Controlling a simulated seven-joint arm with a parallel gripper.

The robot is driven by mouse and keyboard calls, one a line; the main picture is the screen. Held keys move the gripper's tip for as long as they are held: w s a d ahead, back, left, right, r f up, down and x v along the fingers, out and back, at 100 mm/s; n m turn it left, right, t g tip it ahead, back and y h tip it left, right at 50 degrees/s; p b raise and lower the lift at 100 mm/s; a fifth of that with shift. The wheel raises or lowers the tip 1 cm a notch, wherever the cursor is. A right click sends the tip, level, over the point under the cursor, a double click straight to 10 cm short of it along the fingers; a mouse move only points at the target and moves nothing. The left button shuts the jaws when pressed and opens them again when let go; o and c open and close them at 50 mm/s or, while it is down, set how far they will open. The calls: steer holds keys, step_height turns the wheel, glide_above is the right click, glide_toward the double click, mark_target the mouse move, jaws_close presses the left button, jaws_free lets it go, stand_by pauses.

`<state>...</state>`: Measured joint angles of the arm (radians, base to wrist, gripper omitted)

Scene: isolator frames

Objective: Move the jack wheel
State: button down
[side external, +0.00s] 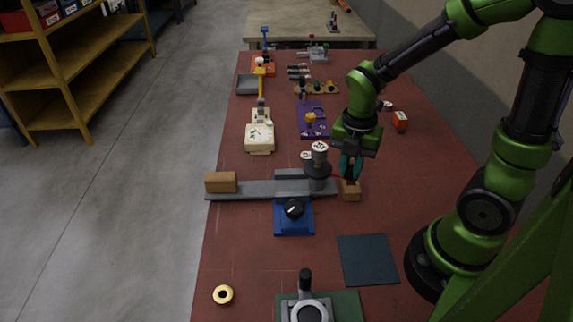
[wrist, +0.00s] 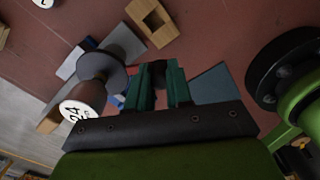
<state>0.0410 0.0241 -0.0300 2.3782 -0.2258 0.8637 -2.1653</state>
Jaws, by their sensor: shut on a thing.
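My gripper (side external: 350,168) points down near the right end of a grey rail. In the wrist view its two teal fingers (wrist: 160,82) are close together, with a small dark part (wrist: 159,68) between their tips. I cannot tell whether this part is the jack wheel. A dark flanged cylinder with a white numbered top (side external: 319,160) stands on the rail, just left of the fingers; it also shows in the wrist view (wrist: 88,97).
A wooden block (side external: 351,191) stands at the rail's right end and another (side external: 220,182) at its left end. A dark mat (side external: 368,260) lies in front. Several fixtures stand behind, including a purple one (side external: 312,118). The front left has free room around a brass ring (side external: 223,294).

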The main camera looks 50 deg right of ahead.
steer(key=c, duration=1)
jaws_free()
steer(key=shift+w, duration=0.1)
step_height(320, 180, up, 17)
steer(key=shift+f, duration=0.1)
